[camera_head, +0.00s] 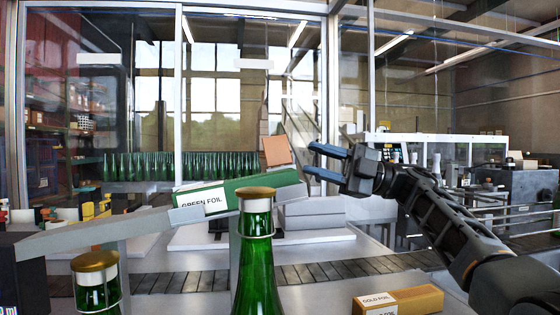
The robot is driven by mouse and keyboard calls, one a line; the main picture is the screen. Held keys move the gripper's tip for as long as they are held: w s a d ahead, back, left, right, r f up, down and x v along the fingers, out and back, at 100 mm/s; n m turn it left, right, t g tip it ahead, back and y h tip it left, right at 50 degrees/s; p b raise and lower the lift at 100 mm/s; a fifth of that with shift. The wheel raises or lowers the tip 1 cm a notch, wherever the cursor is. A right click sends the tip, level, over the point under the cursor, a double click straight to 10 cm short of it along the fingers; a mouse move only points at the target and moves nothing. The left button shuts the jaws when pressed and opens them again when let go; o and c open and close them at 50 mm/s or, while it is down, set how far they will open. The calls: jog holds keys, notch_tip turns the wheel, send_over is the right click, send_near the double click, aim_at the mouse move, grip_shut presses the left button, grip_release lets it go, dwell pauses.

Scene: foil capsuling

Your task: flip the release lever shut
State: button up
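My gripper (310,159) is at the centre right, pointing left. Its two blue fingers are apart, with nothing seen between them. A long grey bar (100,232) slopes up to the right from a dark box at the left edge; it may be the release lever, but I cannot tell for sure. A box labelled GREEN FOIL (240,194) appears at the bar's right end, below and left of my gripper. I cannot tell whether the box touches the bar. The gripper appears apart from both.
A green bottle with a gold top (257,262) stands at front centre, and another (97,282) at front left. A gold foil box (408,300) lies front right. A slatted conveyor (325,271) crosses behind them. Many green bottles (180,165) stand in a row farther back.

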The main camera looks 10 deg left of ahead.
aim_at(282, 150)
jog(key=shift+p+x, duration=0.65)
jog(key=shift+x, duration=3.2)
jog(key=shift+w, duration=0.1)
jog(key=shift+c, duration=0.4)
